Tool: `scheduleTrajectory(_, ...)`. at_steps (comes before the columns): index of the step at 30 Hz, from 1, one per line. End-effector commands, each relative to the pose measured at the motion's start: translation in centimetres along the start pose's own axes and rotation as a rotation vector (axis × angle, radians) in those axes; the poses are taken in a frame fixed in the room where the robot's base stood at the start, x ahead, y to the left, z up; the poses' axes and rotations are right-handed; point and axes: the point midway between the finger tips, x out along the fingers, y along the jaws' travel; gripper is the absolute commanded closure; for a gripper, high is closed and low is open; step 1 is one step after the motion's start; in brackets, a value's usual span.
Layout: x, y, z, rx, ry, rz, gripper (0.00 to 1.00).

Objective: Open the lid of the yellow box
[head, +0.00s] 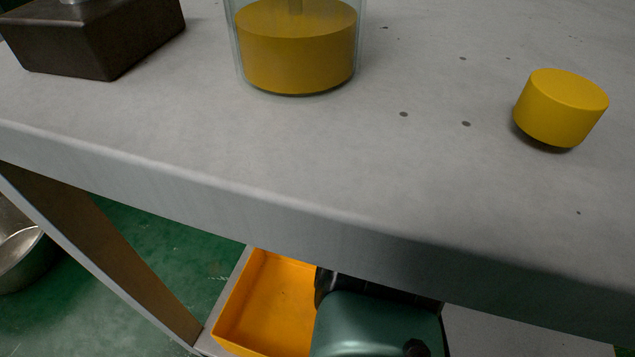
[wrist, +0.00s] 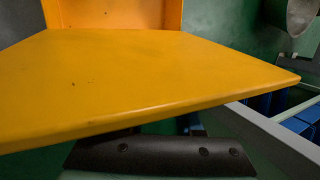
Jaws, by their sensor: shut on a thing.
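The yellow box (head: 262,305) is under the table in the head view. Its left wall and orange inside show, and its right part is hidden. In the wrist view a broad flat yellow panel, which looks like the lid (wrist: 150,80), fills the middle. An upright orange wall of the box (wrist: 125,14) shows behind it. My gripper (wrist: 160,152) shows as a dark bar with screws just below the panel's near edge. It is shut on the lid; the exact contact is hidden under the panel.
The grey tabletop (head: 330,150) overhangs the box. On it are a glass vessel holding a yellow cylinder (head: 296,60), a loose yellow cylinder (head: 560,108) and a dark block (head: 95,40). A metal bowl (head: 18,245) is at lower left. Blue bins (wrist: 295,122) show at right.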

Motion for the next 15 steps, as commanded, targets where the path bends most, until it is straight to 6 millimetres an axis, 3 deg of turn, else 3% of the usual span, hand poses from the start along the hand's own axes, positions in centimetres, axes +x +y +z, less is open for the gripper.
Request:
scheduleTrajectory(5, 0.18, 0.07, 0.0, 0.001, 0.0, 0.002, 1.0)
scheduleTrajectory(6, 0.18, 0.07, 0.01, 0.0, 0.0, 0.002, 0.61)
scheduleTrajectory(10, 0.16, 0.05, 0.02, 0.0, -0.001, 0.001, 0.37)
scheduleTrajectory(15, 0.1, 0.02, 0.02, 0.0, -0.001, 0.001, 0.37)
